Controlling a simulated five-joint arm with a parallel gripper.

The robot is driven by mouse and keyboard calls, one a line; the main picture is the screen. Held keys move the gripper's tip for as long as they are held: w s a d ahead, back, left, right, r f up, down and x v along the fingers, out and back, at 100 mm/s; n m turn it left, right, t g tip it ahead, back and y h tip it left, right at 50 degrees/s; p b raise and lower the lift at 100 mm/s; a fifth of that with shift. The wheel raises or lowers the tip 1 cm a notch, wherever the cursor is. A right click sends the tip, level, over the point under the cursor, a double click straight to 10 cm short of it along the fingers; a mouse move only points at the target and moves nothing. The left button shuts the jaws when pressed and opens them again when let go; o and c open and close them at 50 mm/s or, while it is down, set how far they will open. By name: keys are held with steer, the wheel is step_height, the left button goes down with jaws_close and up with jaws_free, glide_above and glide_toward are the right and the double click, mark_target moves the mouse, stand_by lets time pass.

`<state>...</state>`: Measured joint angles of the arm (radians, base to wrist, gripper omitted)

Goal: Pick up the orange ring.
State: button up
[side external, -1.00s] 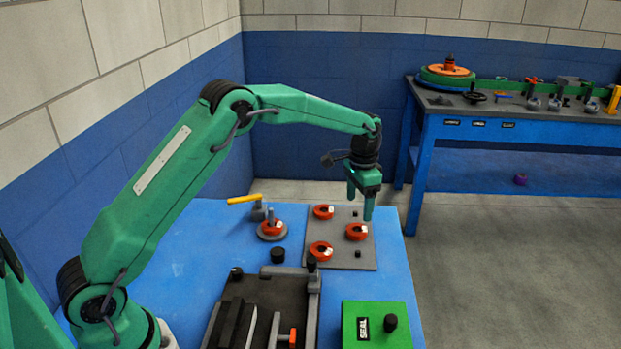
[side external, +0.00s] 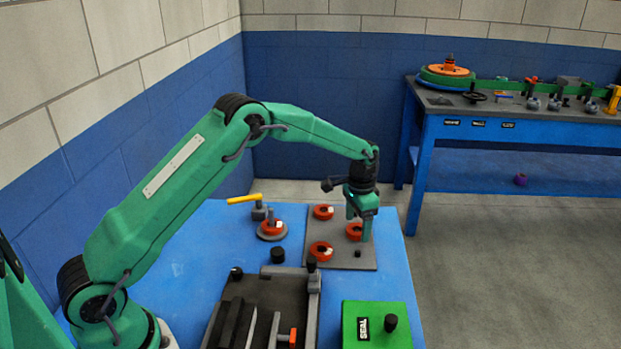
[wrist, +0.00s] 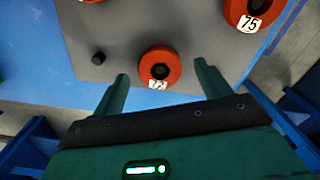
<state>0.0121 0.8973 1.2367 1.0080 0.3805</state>
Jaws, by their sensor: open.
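Several orange rings lie on a grey plate (side external: 340,262) on the blue table, with another on a round grey base with a post (side external: 271,229) to the left. On the plate, one ring is at the back left (side external: 323,212), one at the front left (side external: 321,251), and one at the right (side external: 354,231). My open, empty gripper (side external: 357,229) is low over the right ring and partly hides it. In the wrist view, an orange ring with a white number label (wrist: 160,66) lies ahead between my two fingertips (wrist: 160,79), apart from both.
Another ring, labelled 75 (wrist: 247,14), is at the upper right. A dark fixture (side external: 265,295) and a green box with a black knob (side external: 375,325) stand nearer the front.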

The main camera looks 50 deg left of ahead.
steer(key=shift+f, duration=0.55)
steer(key=shift+c, duration=0.3)
steer(key=c, duration=1)
